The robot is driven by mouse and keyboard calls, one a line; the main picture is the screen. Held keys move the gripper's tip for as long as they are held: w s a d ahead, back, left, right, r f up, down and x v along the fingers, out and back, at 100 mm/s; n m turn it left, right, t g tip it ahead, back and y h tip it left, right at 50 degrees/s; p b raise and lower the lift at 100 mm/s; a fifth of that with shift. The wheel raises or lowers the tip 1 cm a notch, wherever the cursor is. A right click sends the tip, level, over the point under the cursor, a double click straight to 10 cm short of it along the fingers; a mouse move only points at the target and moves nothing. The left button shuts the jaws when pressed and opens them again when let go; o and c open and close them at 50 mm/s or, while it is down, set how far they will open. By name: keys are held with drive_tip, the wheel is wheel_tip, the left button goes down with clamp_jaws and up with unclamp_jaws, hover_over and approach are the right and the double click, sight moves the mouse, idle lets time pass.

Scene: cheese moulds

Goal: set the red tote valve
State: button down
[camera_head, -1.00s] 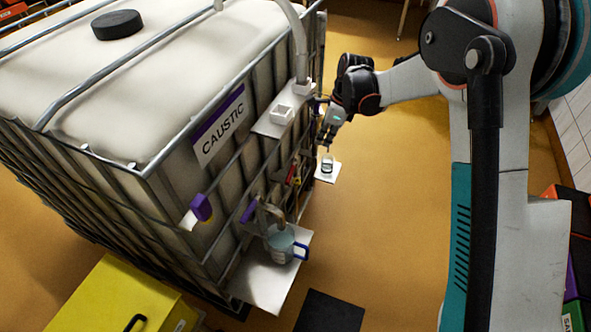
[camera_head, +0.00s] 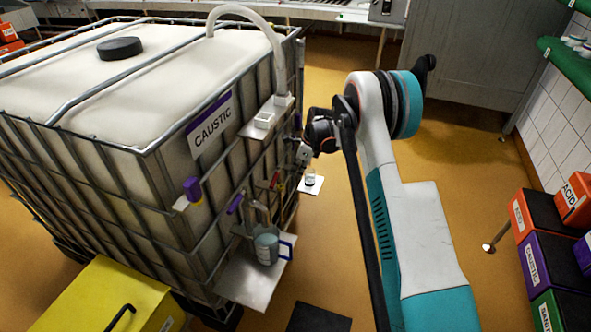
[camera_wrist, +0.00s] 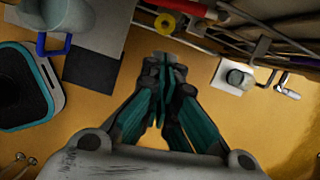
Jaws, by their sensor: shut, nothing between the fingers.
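The red valve handle (camera_head: 275,179) is on the front face of the caged caustic tote (camera_head: 165,182), right of a purple handle (camera_head: 235,204). In the wrist view a red lever (camera_wrist: 188,7) shows at the top edge beside a yellow ring (camera_wrist: 165,23). My gripper (camera_wrist: 164,62) is shut and empty, its fingertips below and apart from the red lever in that picture. In the head view my gripper (camera_head: 303,153) is small beside the tote's right side, partly hidden by my arm.
A jug with a blue handle (camera_head: 267,246) stands on a white shelf (camera_head: 246,287) under the tap. A small jar (camera_head: 310,179) stands on another plate. A yellow box (camera_head: 90,295) is at front left; labelled crates (camera_head: 535,262) are at right.

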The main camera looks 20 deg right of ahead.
sight(275, 182)
drive_tip(key=w+a+f+b, duration=0.2)
drive_tip(key=a+f+b, duration=0.1)
drive_tip(key=a+f, duration=0.1)
drive_tip(key=shift+w+a+f, duration=0.35)
drive_tip(key=shift+a+f, duration=0.05)
drive_tip(key=shift+f, duration=0.4)
drive_tip(key=shift+w+a, duration=0.25)
drive_tip(key=shift+a, duration=0.7)
